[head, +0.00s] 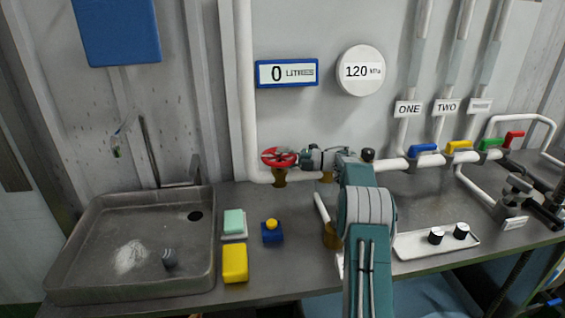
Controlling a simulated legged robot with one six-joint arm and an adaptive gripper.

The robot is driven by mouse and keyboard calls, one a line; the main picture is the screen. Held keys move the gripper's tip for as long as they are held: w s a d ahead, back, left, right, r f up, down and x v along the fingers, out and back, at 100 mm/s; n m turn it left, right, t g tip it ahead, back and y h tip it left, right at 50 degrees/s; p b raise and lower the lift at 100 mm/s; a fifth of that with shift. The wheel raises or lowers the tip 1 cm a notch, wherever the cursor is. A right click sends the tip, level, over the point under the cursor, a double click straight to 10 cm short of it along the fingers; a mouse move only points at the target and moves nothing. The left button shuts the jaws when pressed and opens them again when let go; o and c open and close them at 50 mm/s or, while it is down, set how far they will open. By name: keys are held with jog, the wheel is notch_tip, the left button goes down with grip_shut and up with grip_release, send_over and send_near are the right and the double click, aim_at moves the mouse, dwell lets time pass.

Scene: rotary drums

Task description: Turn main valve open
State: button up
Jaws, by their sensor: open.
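A red valve wheel (279,157) with a brass-coloured body (279,177) sits on the white pipe at the back of the bench, in the head view. No label on it is readable. My gripper (304,159) is just right of the wheel, pointing left at its right rim. It is open, but the fingers are small, and I cannot tell whether they touch the rim. My teal arm rises from the bottom of the view and hides part of the pipework behind it.
Blue (423,148), yellow (459,146), green (490,143) and red (514,138) lever handles line the pipe at right. The wall display (287,73) reads 0 litres; the round gauge (361,71) reads 120. A sink (95,215) is at left. Small items and a white tray (410,244) occupy the bench.

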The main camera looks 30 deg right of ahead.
notch_tip(320, 180, up, 9)
jog(key=shift+w+d+r, duration=0.1)
jog(key=shift+m, duration=0.6)
jog(key=f, duration=0.7)
jog(key=shift+d+f, duration=0.1)
jog(key=shift+d, duration=0.15)
jog(key=shift+s+d, duration=0.15)
jog(key=shift+s, duration=0.05)
jog(key=shift+s+d, duration=0.15)
jog(key=shift+d, duration=0.3)
jog(key=shift+v, duration=2.2)
send_near(283, 157)
jog(key=shift+s+d+r, duration=0.15)
jog(key=shift+d+r, duration=0.2)
jog(key=shift+d, duration=0.4)
jog(key=shift+s+d+r, duration=0.2)
jog(key=shift+d+r, duration=0.1)
jog(key=shift+d, duration=0.5)
